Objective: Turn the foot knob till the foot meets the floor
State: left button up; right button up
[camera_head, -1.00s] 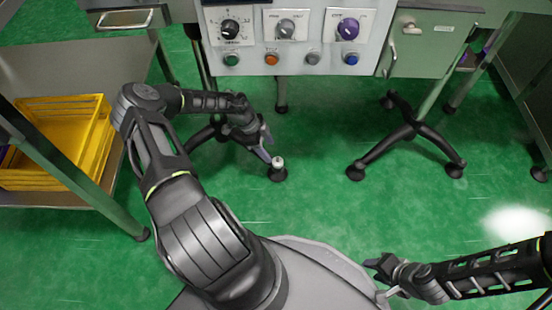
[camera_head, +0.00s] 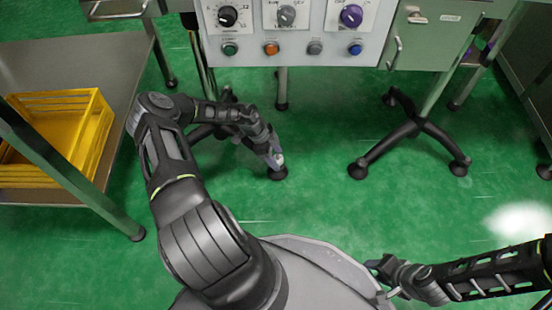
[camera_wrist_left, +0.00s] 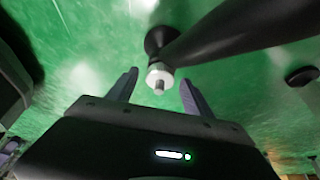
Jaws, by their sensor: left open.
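The foot knob (camera_wrist_left: 159,77) is a small pale cylinder with a grey stem end, at the end of a black leg in the left wrist view. Its pale top (camera_head: 280,159) shows in the head view above the black foot (camera_head: 277,174). My left gripper (camera_wrist_left: 158,80) is open, with one finger on each side of the knob and gaps between. In the head view my left gripper (camera_head: 273,156) partly covers the knob. I cannot tell whether the foot touches the floor. My right gripper (camera_head: 376,267) is low at the right, away from the knob; its jaws are unclear.
A control panel (camera_head: 292,48) with knobs and buttons is above the foot. Another black leg base (camera_head: 408,130) stands to the right. A shelf with a yellow crate (camera_head: 92,135) is at the left. Green floor (camera_head: 320,205) is clear between the foot and my base.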

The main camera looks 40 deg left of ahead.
pick_arm(q)
jog(key=shift+f, duration=0.1)
jog(key=shift+c, duration=0.5)
grip_shut()
